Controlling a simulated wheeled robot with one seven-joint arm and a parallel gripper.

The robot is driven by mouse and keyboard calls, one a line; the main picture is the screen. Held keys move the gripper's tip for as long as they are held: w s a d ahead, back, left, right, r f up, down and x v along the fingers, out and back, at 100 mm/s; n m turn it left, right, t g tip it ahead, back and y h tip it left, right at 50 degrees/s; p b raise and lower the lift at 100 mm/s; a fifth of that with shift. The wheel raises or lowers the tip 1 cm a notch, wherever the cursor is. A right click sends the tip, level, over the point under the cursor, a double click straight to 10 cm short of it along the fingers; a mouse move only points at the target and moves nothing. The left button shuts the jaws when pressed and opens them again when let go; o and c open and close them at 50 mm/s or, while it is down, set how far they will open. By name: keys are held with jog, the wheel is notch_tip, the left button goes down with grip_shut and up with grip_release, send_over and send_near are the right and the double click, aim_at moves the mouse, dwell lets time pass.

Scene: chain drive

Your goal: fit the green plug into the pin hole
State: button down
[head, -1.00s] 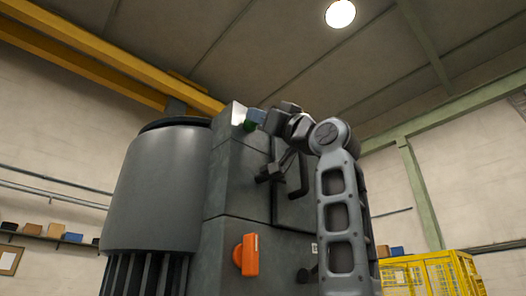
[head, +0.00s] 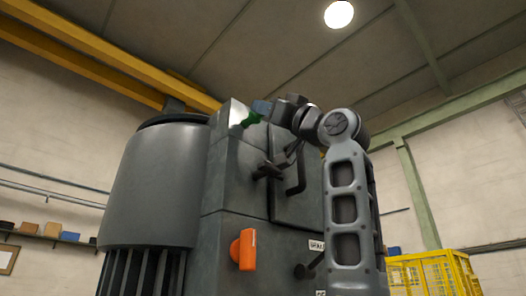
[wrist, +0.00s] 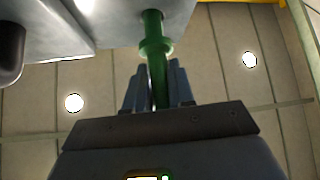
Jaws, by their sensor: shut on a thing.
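The green plug (wrist: 156,48) is a stepped rod with a collar. It stands between the fingers of my gripper (wrist: 157,85), which is shut on it. In the wrist view its far end meets a pale grey face (wrist: 185,15) at the top; I cannot tell whether it is in a hole or only in front of the face. In the head view the plug (head: 251,119) points down and left from my gripper (head: 262,107), beside the bright metal plate (head: 236,112) on the machine's top corner. The pin hole itself is not visible.
The grey machine housing (head: 234,190) carries an orange handle (head: 247,250) and dark door handles (head: 268,171) below my gripper. A large grey drum (head: 155,185) stands to the left. A yellow cage (head: 435,272) is at lower right. A dark rounded part (wrist: 10,52) shows at the wrist view's left.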

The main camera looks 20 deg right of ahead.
jog(key=shift+s+d+b, duration=0.15)
jog(key=shift+s+d, duration=0.05)
jog(key=shift+s, duration=0.35)
jog(key=shift+s+d+b, duration=0.15)
jog(key=shift+s, duration=0.4)
jog(key=shift+w+a+p, duration=0.25)
jog(key=shift+w, duration=0.55)
jog(key=shift+w+a+p, duration=0.25)
jog(key=shift+w, duration=0.5)
jog(key=shift+w+a+p, duration=0.25)
jog(key=shift+w, duration=0.55)
dwell(1.3)
jog(key=c, duration=0.9)
grip_release()
jog(key=b+v, duration=0.3)
jog(key=v, duration=0.4)
jog(key=shift+s+d+f, duration=0.1)
jog(key=shift+s+f, duration=0.15)
jog(key=shift+f, duration=0.05)
jog(key=shift+c, duration=0.3)
